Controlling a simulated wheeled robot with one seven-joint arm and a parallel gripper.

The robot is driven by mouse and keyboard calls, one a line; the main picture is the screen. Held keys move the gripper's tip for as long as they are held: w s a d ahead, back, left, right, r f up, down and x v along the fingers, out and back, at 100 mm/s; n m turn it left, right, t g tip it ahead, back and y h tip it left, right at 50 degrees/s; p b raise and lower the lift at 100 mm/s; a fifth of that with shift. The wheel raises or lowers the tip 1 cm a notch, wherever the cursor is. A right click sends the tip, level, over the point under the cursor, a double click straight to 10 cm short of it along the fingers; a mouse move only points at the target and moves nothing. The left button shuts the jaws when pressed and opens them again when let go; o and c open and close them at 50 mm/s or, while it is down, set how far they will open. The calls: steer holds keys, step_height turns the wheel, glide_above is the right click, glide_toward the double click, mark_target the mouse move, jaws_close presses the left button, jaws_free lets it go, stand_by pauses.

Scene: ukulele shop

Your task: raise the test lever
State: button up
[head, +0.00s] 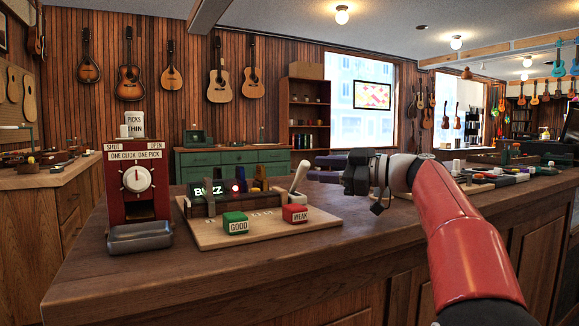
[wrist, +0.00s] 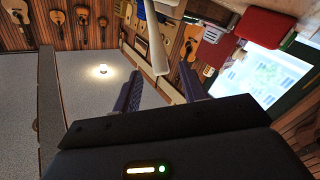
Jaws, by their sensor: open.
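The test lever (head: 298,177) has a white handle and stands on the right side of a wooden test board (head: 262,238), leaning slightly right at its top. In the wrist view the white lever (wrist: 152,42) shows ahead of and between the spread fingers of my gripper (wrist: 156,70). I cannot tell whether either finger touches it.
A green GOOD block (head: 235,222) and a red WEAK block (head: 295,213) sit at the board's front. A red pick dispenser (head: 120,204) with a dial and metal tray (head: 140,236) stands left. The wooden counter (head: 330,246) is clear in front of the board.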

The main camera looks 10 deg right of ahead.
mark_target(298, 178)
steer(key=p+x, duration=0.1)
steer(key=x, duration=0.5)
steer(key=shift+w+a, duration=0.1)
steer(key=shift+a, duration=0.1)
jaws_close()
